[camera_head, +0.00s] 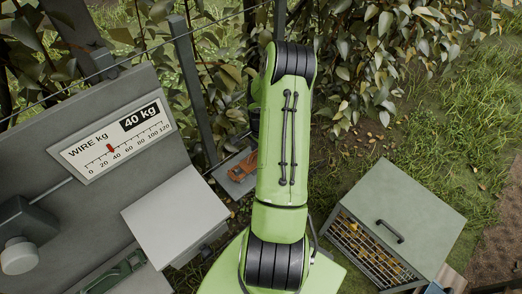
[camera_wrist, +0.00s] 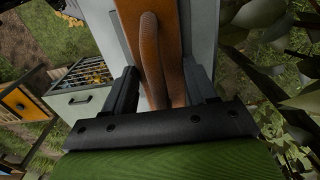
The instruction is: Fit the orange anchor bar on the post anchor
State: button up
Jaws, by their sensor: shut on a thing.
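An orange bar (camera_wrist: 133,28) with a raised curved handle fills the middle of the wrist view, above a pale grey surface (camera_wrist: 198,40). My gripper (camera_wrist: 160,92) is shut on the handle, with one dark finger on each side. In the head view an orange piece (camera_head: 244,166) shows on a grey tray (camera_head: 226,183) just left of my arm. I cannot tell whether the bar rests on the grey surface or hangs just above it. My gripper is hidden behind my arm in the head view. I cannot make out the post anchor for sure.
A grey-green crate (camera_head: 406,208) with yellow fruit behind its grille stands at right. A grey panel with a wire gauge (camera_head: 115,140), its pointer near 40 kg, and a pale box (camera_head: 176,215) fill the left. Posts (camera_head: 188,70), wires and foliage (camera_head: 375,55) stand behind.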

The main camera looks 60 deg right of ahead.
jog(key=shift+f, duration=0.1)
jog(key=o, duration=1.2)
notch_tip(320, 180, up, 16)
jog(key=shift+f, duration=0.1)
